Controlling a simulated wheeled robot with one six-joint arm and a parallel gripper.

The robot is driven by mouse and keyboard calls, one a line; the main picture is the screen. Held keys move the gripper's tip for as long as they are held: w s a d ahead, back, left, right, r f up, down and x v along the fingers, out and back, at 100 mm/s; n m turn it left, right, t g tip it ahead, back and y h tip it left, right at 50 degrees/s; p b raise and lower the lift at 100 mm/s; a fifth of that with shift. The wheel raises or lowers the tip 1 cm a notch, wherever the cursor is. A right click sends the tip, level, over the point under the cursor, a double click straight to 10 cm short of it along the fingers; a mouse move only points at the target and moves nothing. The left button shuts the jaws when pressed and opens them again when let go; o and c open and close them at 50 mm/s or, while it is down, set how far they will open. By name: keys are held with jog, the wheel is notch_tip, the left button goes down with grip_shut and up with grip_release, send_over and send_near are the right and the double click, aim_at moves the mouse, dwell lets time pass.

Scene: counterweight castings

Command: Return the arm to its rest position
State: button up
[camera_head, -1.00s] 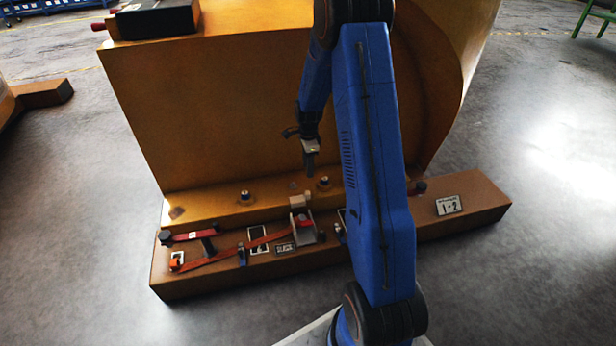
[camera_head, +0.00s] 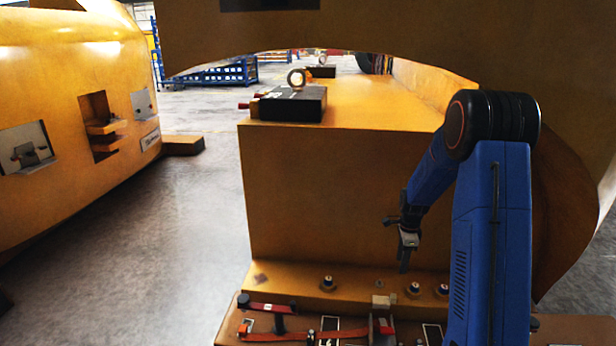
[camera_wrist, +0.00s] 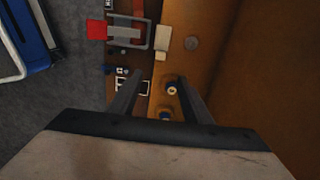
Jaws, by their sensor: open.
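My blue arm stands at the right in the head view, bent at the elbow with its forearm hanging down to the left. My gripper (camera_head: 404,262) hangs pointing down in front of the yellow casting (camera_head: 330,190), above its lower ledge. In the wrist view my gripper (camera_wrist: 158,92) shows two dark fingers spread apart with nothing between them. Below the fingers lie the ledge with small round studs (camera_wrist: 172,90) and the edge of the brown plinth. The fingers look clear of these parts.
The brown plinth carries an orange strap (camera_head: 335,334) and a grey bracket with a red part (camera_head: 382,326). A black block with a ring (camera_head: 290,104) sits on top of the casting. Another yellow casting (camera_head: 70,110) stands at the left. Open grey floor (camera_head: 150,240) lies between them.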

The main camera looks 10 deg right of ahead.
jog(key=s+a+r+n+t, duration=0.1)
jog(key=s+a+r+n, duration=0.45)
jog(key=s+r, duration=0.4)
jog(key=s+a+r+n+t, duration=0.1)
jog(key=s+a+r+n, duration=0.45)
jog(key=r, duration=0.65)
jog(key=s+a+r+n+t, duration=0.1)
jog(key=s+a+r+n, duration=0.1)
jog(key=s, duration=0.6)
jog(key=s+a+r+n+t, duration=0.1)
jog(key=s+a+r+n, duration=0.1)
jog(key=s, duration=0.6)
jog(key=s+a+r+n, duration=0.2)
jog(key=s+a+n, duration=0.1)
jog(key=s+n, duration=0.3)
jog(key=s, duration=0.2)
jog(key=shift+s+a+t, duration=0.2)
jog(key=shift+s+t, duration=0.15)
jog(key=shift+t, duration=0.05)
